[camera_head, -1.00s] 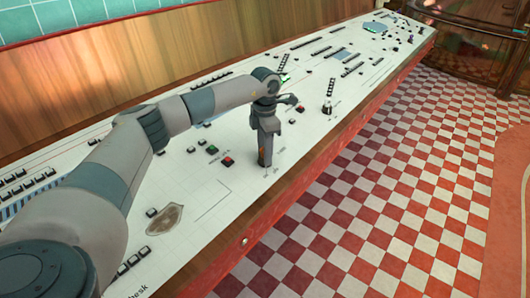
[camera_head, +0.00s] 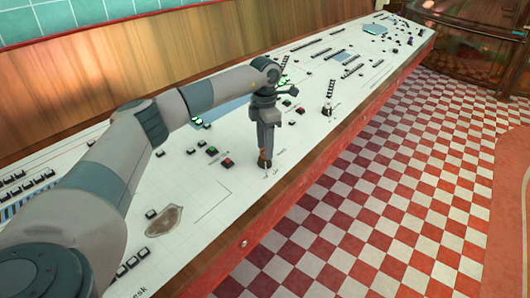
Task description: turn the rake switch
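My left gripper (camera_head: 266,157) points straight down at the near edge of the white console (camera_head: 222,180). A small brown-orange piece (camera_head: 262,159) shows at its fingertips, with a thin pale stem (camera_head: 267,172) just below on the console. This may be the rake switch, but the fingers hide most of it. I cannot tell whether the fingers are closed on it or only beside it. My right gripper is not in view.
Red (camera_head: 227,162) and dark green (camera_head: 212,150) buttons lie left of the gripper. A small upright lever (camera_head: 327,109) stands farther right. A brown oval plate (camera_head: 163,221) lies nearer. The checkered floor (camera_head: 400,190) is clear.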

